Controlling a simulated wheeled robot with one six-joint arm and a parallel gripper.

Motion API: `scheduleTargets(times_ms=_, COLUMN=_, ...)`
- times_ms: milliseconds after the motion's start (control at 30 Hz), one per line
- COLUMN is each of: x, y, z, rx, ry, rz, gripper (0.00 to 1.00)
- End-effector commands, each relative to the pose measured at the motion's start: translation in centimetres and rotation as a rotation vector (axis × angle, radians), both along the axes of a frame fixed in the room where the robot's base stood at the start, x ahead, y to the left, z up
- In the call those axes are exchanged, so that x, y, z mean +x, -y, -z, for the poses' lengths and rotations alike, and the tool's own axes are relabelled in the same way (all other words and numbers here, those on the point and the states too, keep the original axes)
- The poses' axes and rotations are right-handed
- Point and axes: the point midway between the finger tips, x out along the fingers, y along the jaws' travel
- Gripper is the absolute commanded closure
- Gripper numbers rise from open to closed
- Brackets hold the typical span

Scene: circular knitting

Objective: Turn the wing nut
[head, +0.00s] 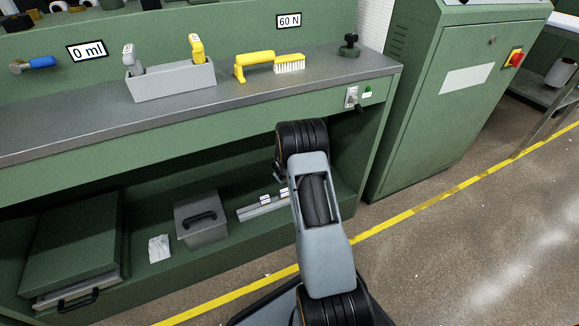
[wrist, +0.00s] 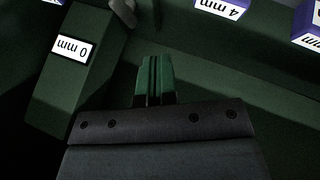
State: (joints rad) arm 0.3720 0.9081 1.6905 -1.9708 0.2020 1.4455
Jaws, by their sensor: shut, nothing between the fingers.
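My gripper (wrist: 155,65) shows in the wrist view with its two green fingers together and nothing between them. In the head view it is hidden behind my arm. No wing nut can be made out for certain. A grey rounded part (wrist: 123,12), cut off by the top edge of the wrist view, lies beyond the fingertips to the left and apart from them; I cannot tell whether it is the wing nut. A small black knob-like part (head: 350,46) stands at the right end of the bench top in the head view, far above my arm's end.
A green block with a "0 mm" label (wrist: 72,48) is left of the fingers, and a "4 mm" label (wrist: 221,8) is at upper right. The bench top (head: 330,66) holds a grey holder (head: 172,85) and a yellow brush (head: 255,60). A green cabinet (head: 430,110) stands right.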

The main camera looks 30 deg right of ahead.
Motion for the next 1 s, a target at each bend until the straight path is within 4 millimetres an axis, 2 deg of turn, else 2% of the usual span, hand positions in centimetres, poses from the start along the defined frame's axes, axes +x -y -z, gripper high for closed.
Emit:
scheduleTargets(times_ms=167, x=0.6, y=0.5, z=1.3, rx=0.002, ry=-0.002, rz=0.000, gripper=1.00)
scheduleTargets(times_ms=633, x=4.7, y=3.6, z=8.1, rx=0.002, ry=0.000, rz=-0.001, gripper=1.00)
scheduleTargets(times_ms=800, x=5.0, y=5.7, z=7.7, rx=0.003, ry=0.001, rz=0.003, gripper=1.00)
scheduleTargets(times_ms=1000, x=5.3, y=6.8, z=7.9, rx=0.001, ry=0.000, rz=0.003, gripper=1.00)
